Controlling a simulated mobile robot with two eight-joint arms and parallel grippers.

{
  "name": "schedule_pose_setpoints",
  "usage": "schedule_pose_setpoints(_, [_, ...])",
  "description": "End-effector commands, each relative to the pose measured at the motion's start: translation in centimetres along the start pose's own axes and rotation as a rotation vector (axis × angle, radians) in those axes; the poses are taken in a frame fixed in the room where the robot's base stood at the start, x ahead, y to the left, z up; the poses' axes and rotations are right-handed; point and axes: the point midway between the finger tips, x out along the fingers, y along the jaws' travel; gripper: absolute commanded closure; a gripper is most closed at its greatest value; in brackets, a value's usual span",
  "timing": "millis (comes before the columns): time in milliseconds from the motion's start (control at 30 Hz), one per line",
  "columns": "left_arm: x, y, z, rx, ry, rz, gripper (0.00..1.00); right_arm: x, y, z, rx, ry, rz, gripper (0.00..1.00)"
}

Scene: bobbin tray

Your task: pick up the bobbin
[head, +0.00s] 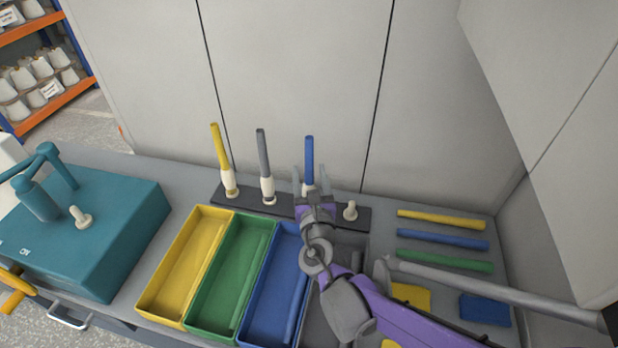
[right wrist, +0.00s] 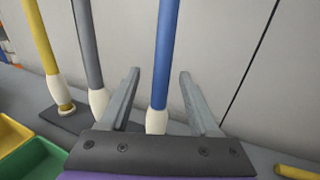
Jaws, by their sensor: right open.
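A tall blue bobbin (head: 309,152) stands upright on a pale holder on the dark rail at the back of the bench. My right gripper (head: 311,176) is open in front of it. In the right wrist view, the blue bobbin (right wrist: 166,50) shows between the two fingers of the gripper (right wrist: 160,72), with a gap on each side. I cannot tell how deep it lies between them. A grey bobbin (head: 262,155) and a yellow bobbin (head: 219,150) stand upright to its left on the same rail. My left gripper is not in view.
A bare pale peg (head: 351,211) stands right of the blue bobbin. Yellow (head: 160,316), green (head: 212,332) and blue (head: 262,344) trays lie in front. Yellow (head: 442,219), blue (head: 443,239) and green (head: 445,261) rods lie at right. A teal machine (head: 110,235) stands left; a wall is close behind.

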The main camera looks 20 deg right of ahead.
Motion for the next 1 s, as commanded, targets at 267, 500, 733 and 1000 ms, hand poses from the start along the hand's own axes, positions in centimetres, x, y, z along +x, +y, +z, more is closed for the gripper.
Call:
schedule_pose_setpoints(267, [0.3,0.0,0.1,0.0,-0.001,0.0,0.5,3.7,-0.2,-0.2,-0.002,0.0,-0.001,0.37])
schedule_pose_setpoints(500, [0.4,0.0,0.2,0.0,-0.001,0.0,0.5,5.3,-0.2,-0.1,-0.001,0.0,0.0,0.37])
schedule_pose_setpoints(733, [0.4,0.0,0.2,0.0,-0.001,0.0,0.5,5.3,-0.2,-0.1,0.0,0.0,0.0,0.5])
schedule_pose_setpoints(1000, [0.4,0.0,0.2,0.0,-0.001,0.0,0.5,5.2,-0.2,-0.1,0.0,0.0,0.0,0.99])
